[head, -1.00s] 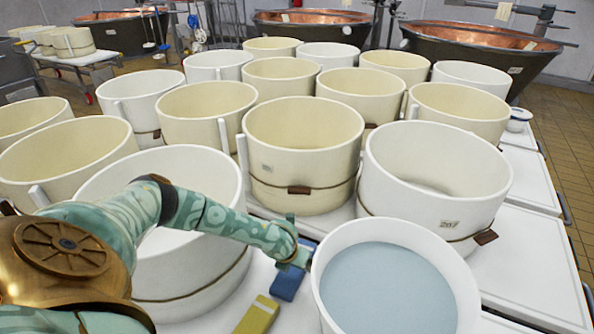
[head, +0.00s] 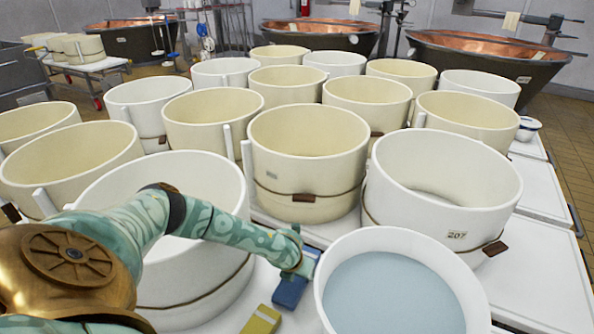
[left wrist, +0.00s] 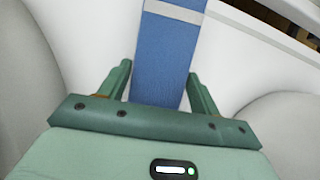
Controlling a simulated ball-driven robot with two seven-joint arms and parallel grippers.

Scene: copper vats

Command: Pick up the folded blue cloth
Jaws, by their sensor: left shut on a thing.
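The folded blue cloth (head: 288,293) lies on the white tabletop between the big white tub at left and the tub of pale blue liquid. In the left wrist view the cloth (left wrist: 167,50) is a long blue strip with a pale band near its far end. My left gripper (head: 301,268) reaches down onto the cloth's far part. In the left wrist view the fingers of my left gripper (left wrist: 160,72) stand on either side of the cloth, shut on it. The cloth looks flat and low; I cannot tell if it is off the table. My right gripper is not in view.
A yellow block (head: 262,320) lies in front of the cloth. The tub of pale blue liquid (head: 335,240) stands close at right, and a big white tub (head: 190,285) at left. Several cream tubs (head: 308,132) crowd behind. White table surface (head: 540,270) is clear at far right.

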